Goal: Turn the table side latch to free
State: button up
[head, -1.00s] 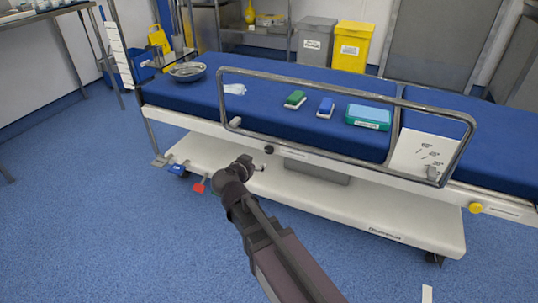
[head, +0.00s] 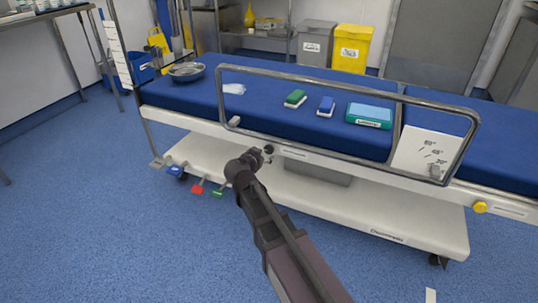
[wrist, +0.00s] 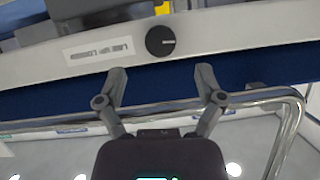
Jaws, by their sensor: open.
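The table side latch appears to be the round black knob (head: 268,149) on the white side rail (head: 208,124) of the operating table. In the wrist view the black knob (wrist: 160,41) shows a short pale mark pointing right, and a printed label (wrist: 97,50) sits to its left, too blurred to read. My gripper (head: 262,156) is just in front of the knob in the head view. In the wrist view my gripper (wrist: 161,72) is open and empty. Its fingertips are spread to either side, below the knob in the picture, and do not hold it.
A metal guard rail (head: 300,75) frames the table side near the knob. A yellow knob (head: 480,207) is at the right end. Blue, red and green pedals (head: 197,189) stick out at lower left. The white base shelf (head: 400,222) is below. The floor in front is open.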

aim_at(268, 150)
jog(key=shift+b+x, duration=1)
jog(key=shift+x, duration=2.15)
jog(key=shift+c, duration=0.2)
jog(key=c, duration=1.1)
